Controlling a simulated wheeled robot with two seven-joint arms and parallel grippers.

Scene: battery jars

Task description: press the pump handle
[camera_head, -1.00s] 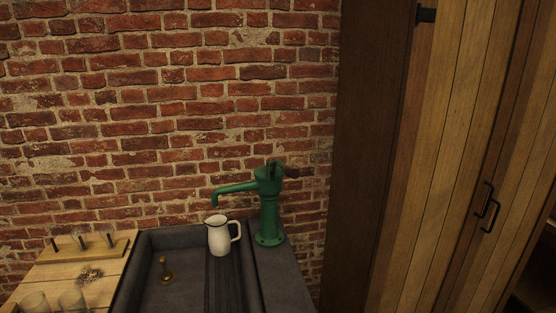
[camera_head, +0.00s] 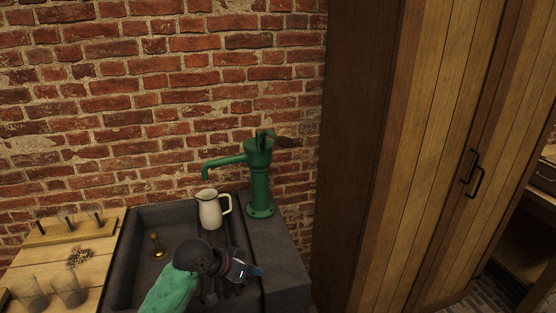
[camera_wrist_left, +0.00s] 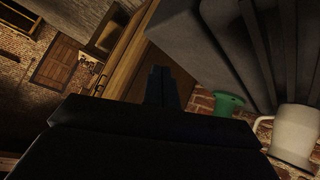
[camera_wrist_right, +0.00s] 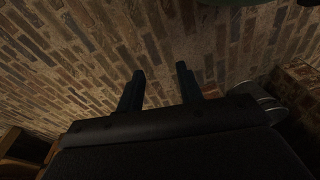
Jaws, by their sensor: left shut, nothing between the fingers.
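The green pump (camera_head: 260,185) stands upright on the stone ledge right of the sink, its spout pointing left. Its pump handle (camera_head: 287,142) has a dark grip sticking out right from the pump's top. My left gripper (camera_head: 260,271) is shut and empty, over the sink's right side, lower in the picture than the pump and apart from it. In the left wrist view its fingers (camera_wrist_left: 161,86) are together, and the pump's green base (camera_wrist_left: 227,104) shows to their right. My right gripper (camera_wrist_right: 158,88) shows only in its own wrist view, fingers apart and empty over a brick floor.
A brass plug (camera_head: 156,246) is in the sink. Glass jars (camera_head: 66,290) and a peg rack (camera_head: 70,227) are on the wooden board at left. A tall wooden cupboard (camera_head: 420,150) stands right of the pump.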

